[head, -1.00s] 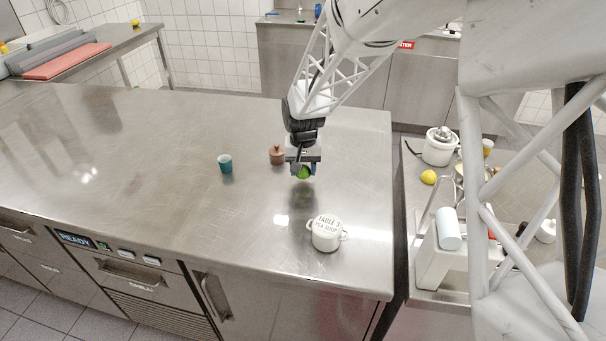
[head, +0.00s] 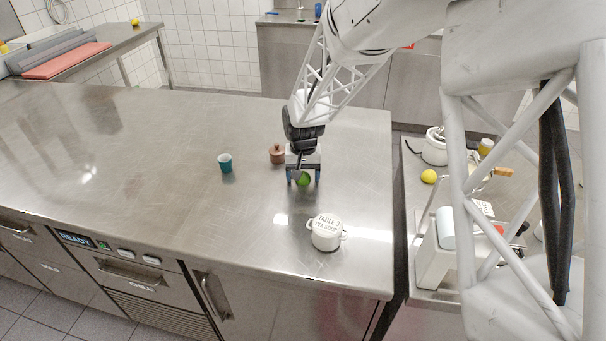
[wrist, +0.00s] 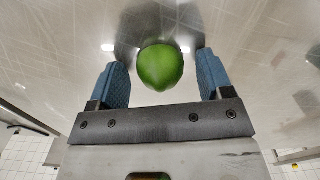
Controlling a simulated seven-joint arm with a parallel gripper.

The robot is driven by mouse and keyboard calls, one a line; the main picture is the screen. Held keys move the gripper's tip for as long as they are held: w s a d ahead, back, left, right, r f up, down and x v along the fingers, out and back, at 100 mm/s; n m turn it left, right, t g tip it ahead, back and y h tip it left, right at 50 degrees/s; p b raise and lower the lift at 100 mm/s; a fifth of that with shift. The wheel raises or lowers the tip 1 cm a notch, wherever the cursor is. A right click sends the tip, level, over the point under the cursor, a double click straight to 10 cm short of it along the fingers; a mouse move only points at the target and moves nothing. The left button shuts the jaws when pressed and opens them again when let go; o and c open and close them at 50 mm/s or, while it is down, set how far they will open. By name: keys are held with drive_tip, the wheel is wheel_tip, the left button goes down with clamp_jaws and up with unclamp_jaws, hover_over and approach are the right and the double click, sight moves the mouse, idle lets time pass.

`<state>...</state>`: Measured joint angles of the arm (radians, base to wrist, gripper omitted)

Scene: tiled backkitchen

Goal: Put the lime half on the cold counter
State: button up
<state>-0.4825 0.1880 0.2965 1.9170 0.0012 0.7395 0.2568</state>
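The lime half (head: 303,180) is a small green piece sitting on the steel cold counter (head: 150,185), toward its right end; its cut face is hidden. My gripper (head: 304,178) is just above the counter top with its two blue fingers spread on either side of the lime half. In the wrist view the lime half (wrist: 160,67) lies between the open fingers (wrist: 161,80), with a clear gap on both sides. The counter's front carries a lit panel reading READY (head: 75,239).
A white lidded pot marked TABLE 3 (head: 327,233) stands in front of my gripper. A side table at the right holds a lemon (head: 428,176). The counter's left part is clear.

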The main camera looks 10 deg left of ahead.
sight(304, 174)
drive_tip(key=shift+r, duration=0.1)
wheel_tip(304, 174, up, 12)
idle(0.9)
idle(0.7)
drive_tip(key=s+d+r+m+t, duration=0.1)
drive_tip(key=s+d+r, duration=0.5)
drive_tip(key=d, duration=0.5)
drive_tip(key=s+d+r, duration=0.4)
drive_tip(key=s+d, duration=0.5)
drive_tip(key=d, duration=0.2)
drive_tip(key=s+d+m, duration=0.1)
drive_tip(key=s+d, duration=0.5)
drive_tip(key=s, duration=0.3)
drive_tip(key=s+d+f+t, duration=0.1)
drive_tip(key=s+d, duration=0.5)
drive_tip(key=s, duration=0.4)
drive_tip(key=shift+s+m+t, duration=0.2)
drive_tip(key=shift+m+t, duration=0.1)
drive_tip(key=shift+m, duration=0.1)
